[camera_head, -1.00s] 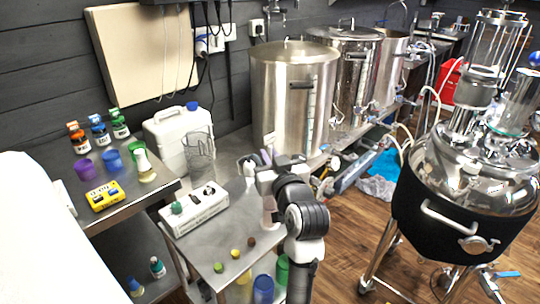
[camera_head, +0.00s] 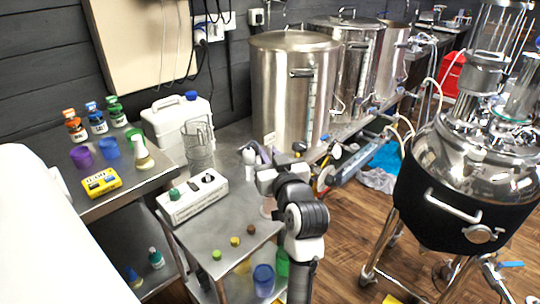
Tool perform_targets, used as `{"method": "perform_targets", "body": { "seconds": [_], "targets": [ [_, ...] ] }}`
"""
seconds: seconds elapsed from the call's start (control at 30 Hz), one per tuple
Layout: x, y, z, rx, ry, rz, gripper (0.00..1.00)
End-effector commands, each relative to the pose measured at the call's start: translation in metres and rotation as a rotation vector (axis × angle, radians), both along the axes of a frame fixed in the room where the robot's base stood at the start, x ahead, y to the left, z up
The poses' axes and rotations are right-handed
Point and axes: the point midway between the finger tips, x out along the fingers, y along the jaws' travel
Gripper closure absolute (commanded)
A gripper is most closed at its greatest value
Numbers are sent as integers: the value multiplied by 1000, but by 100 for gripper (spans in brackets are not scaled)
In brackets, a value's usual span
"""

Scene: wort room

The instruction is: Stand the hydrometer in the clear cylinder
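My gripper (camera_head: 252,160) is at the end of my bent arm, above the back right part of the steel cart. It is small and partly hidden by my wrist, so I cannot tell whether its fingers are open or shut. A pale pinkish, see-through upright thing (camera_head: 268,206) shows just below my wrist; I cannot tell whether it is the clear cylinder. A clear ridged jug-like vessel (camera_head: 199,148) stands behind the white box, left of my gripper. I cannot make out the hydrometer.
The left bench holds bottles, cups and a yellow meter (camera_head: 101,182). Steel kettles (camera_head: 285,90) stand behind; a wheeled vessel (camera_head: 455,195) stands right.

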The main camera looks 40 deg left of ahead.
Motion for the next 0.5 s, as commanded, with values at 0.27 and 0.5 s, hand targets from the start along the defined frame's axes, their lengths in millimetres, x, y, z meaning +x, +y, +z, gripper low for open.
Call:
{"method": "perform_targets", "body": {
  "seconds": [0.27, 0.5],
  "targets": [
    [0, 0, 0, 0, 0, 0, 64],
    [-2, -5, -1, 0, 0, -1, 64]
  ]
}}
